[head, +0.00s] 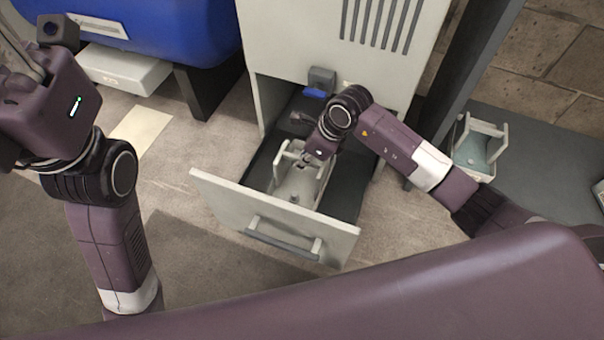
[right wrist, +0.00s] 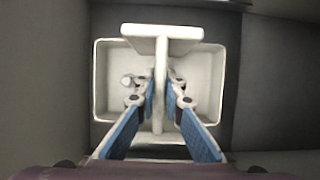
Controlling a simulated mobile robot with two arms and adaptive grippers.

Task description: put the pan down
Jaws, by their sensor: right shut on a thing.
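The pan (head: 297,187) is a pale, open tray with an upright handle. It is inside the pulled-out drawer (head: 275,222); I cannot tell if it touches the drawer floor. My right gripper (head: 306,157) is shut on the handle from above. In the right wrist view, the pan (right wrist: 101,85) lies below, and my right gripper (right wrist: 160,85) has its blue-padded fingers on both sides of the handle bar.
A white cabinet (head: 290,40) stands behind the drawer. Dark drawer floor (head: 345,190) is bare right of the pan. A similar tray with teal inside (head: 472,152) stands on a grey surface (head: 550,165) at right. A blue machine (head: 150,30) is at the back left.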

